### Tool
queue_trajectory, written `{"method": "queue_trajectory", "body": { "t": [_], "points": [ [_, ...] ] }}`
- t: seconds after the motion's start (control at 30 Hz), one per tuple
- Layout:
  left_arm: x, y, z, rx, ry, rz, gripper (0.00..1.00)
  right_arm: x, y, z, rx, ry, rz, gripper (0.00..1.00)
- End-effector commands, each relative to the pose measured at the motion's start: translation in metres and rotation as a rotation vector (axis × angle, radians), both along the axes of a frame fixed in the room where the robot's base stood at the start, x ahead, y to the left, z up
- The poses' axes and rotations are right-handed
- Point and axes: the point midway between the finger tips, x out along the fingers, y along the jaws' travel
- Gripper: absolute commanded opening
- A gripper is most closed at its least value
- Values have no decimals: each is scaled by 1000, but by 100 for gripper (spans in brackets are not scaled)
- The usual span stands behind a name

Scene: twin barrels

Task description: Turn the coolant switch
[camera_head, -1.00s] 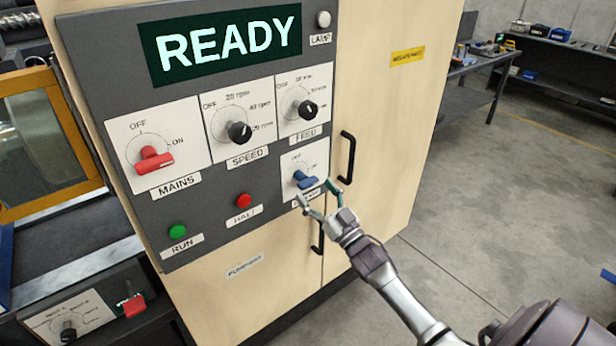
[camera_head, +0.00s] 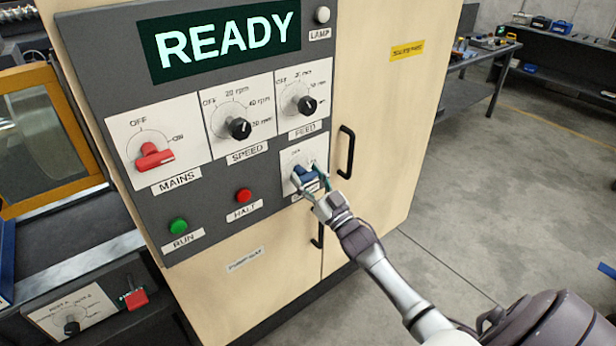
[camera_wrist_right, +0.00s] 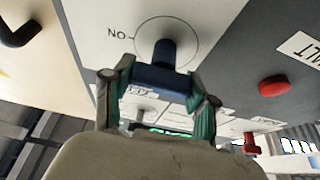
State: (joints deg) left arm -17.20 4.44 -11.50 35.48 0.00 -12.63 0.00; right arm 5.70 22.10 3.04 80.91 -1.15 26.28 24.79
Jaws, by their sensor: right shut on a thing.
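The blue coolant switch (camera_head: 305,176) sits on a white plate at the lower right of the grey control panel (camera_head: 217,201). Its label below is mostly hidden by my gripper. My right gripper (camera_head: 311,187) is at the switch and shut on its blue handle. In the right wrist view the blue handle (camera_wrist_right: 162,84) lies between the two fingers of my right gripper (camera_wrist_right: 160,92), with "ON" printed to the left of the dial circle. My left gripper is in neither view.
The display (camera_head: 226,40) reads READY. The red mains switch (camera_head: 154,157), speed knob (camera_head: 239,129), feed knob (camera_head: 306,105), red halt button (camera_head: 243,195) and green run button (camera_head: 178,226) share the panel. A black door handle (camera_head: 346,152) stands close right of my gripper.

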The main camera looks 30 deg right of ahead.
Motion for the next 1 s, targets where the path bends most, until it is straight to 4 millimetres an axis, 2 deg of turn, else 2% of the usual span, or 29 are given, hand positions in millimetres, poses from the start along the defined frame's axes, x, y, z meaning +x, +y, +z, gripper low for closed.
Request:
{"method": "queue_trajectory", "body": {
  "t": [0.23,0.43,1.0],
  "points": [
    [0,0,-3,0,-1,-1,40,0,0,-1,-28,-1,0,23],
    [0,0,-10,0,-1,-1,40,0,0,-2,-121,-9,1,23],
    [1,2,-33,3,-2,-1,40,0,2,-2,-635,-49,1,23]
  ]
}}
